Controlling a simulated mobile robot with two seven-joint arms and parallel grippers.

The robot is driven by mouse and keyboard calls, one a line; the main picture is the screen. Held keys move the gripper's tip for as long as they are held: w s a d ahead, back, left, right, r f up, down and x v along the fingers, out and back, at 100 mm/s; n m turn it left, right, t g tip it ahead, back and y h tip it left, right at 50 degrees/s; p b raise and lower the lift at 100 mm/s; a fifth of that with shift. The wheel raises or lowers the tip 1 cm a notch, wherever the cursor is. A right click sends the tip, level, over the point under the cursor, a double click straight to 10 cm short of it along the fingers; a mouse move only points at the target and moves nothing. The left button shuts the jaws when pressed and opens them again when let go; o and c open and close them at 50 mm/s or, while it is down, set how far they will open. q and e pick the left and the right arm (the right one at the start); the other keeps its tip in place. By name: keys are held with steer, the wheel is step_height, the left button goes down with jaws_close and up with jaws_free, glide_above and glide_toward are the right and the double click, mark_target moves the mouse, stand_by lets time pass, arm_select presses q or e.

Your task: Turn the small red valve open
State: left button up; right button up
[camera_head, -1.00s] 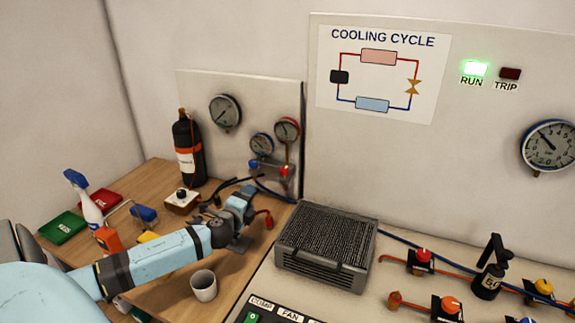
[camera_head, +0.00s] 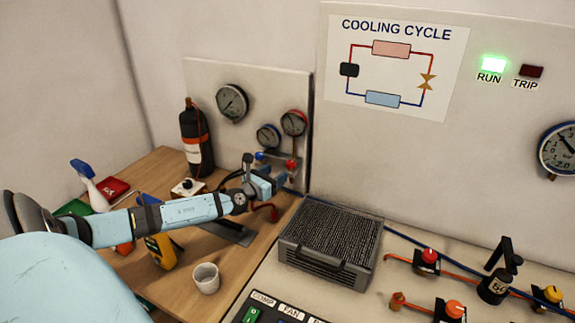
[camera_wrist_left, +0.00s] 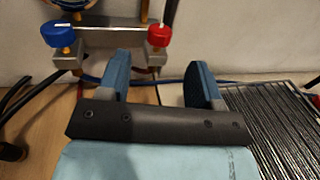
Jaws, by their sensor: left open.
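A small red valve knob (camera_head: 291,165) sits on the right end of the gauge manifold, below the red gauge (camera_head: 293,122). It also shows in the left wrist view (camera_wrist_left: 158,35), beyond my fingers. A blue knob (camera_wrist_left: 57,33) is on the manifold's left end. My left gripper (camera_head: 270,183) is just in front of and below the manifold in the head view. In the left wrist view its fingers (camera_wrist_left: 160,78) are apart with nothing between them, and the red knob is ahead of the gap, not gripped. My right gripper is out of view.
A ribbed grey condenser box (camera_head: 330,238) stands close to the right of my left gripper. Dark hoses (camera_wrist_left: 40,95) hang at the left. A white cup (camera_head: 206,278) and a yellow meter (camera_head: 163,250) are on the wooden table. Another red knob (camera_head: 429,255) is on the right bench.

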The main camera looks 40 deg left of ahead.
mark_target(288, 165)
arm_select(q)
steer(key=w, duration=0.5)
steer(key=shift+w+a, duration=0.2)
steer(key=shift+w, duration=0.75)
